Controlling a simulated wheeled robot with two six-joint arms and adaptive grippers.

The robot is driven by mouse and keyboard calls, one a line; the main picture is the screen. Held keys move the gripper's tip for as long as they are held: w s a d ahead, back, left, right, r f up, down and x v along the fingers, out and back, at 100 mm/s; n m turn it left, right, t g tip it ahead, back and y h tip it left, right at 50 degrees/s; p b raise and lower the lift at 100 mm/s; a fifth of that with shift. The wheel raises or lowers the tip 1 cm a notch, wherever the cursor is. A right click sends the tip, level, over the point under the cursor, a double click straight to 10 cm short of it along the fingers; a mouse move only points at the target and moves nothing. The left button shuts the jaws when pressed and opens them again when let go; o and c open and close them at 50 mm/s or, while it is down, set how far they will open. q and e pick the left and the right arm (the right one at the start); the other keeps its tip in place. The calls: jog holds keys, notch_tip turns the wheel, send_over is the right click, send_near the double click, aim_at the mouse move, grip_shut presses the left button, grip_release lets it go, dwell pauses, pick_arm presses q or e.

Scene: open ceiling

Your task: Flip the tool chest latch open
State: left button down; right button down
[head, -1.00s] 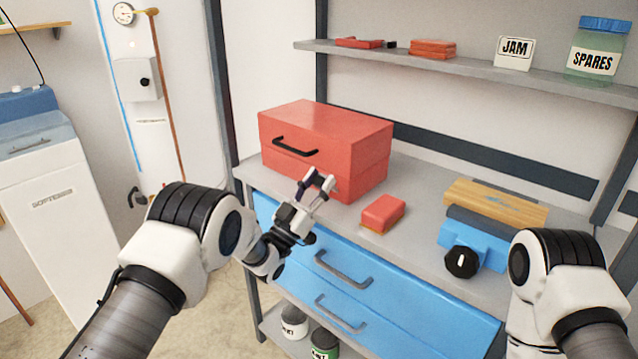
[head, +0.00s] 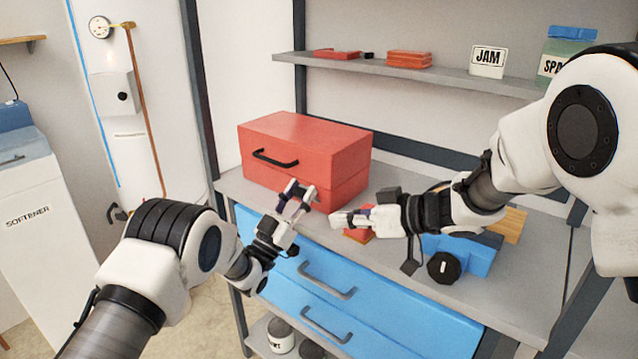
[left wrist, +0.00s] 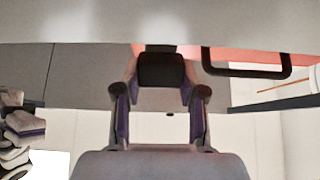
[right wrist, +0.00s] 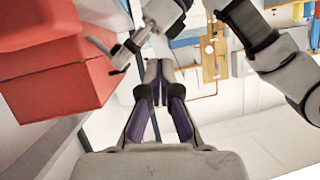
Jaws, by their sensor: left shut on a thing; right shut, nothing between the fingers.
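The red tool chest (head: 310,142) stands closed on the grey bench, with a black handle (head: 274,160) on its lid front. My left gripper (head: 299,192) is at the lower front of the chest. In the left wrist view, its fingers (left wrist: 160,95) are closed around a dark block (left wrist: 162,70), which looks like the latch. The gripper mostly hides this block in the head view. My right gripper (head: 336,219) is shut and empty, just right of the left gripper and in front of the chest's right corner. The right wrist view also shows its closed fingers (right wrist: 158,85).
A small red box (head: 360,236) sits partly behind my right gripper. A blue device with a black knob (head: 444,268) stands to the right on the bench, beside a wooden piece (head: 512,226). Blue drawers (head: 300,290) lie below the bench edge. A shelf (head: 440,78) runs above.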

aim_at(305, 186)
jog(key=w+d+m+y, duration=0.1)
jog(key=w+m, duration=0.2)
jog(key=w+d+m+y, duration=0.1)
jog(key=w+m, duration=0.2)
jog(key=w, duration=0.1)
jog(key=w+d+m+y, duration=0.1)
jog(key=w+m, duration=0.1)
jog(key=w, duration=0.1)
jog(key=shift+w+d+r+m+t, duration=0.35)
jog(key=shift+w+m+t, duration=0.05)
jog(key=x, duration=0.9)
jog(key=shift+w+a, duration=0.15)
jog(key=shift+a, duration=0.15)
jog(key=shift+s+a+f, duration=0.4)
jog(key=shift+s+f, duration=0.1)
pick_arm(q)
jog(key=c, duration=0.6)
grip_release()
jog(key=shift+c, duration=0.2)
pick_arm(e)
jog(key=shift+w+r, duration=0.1)
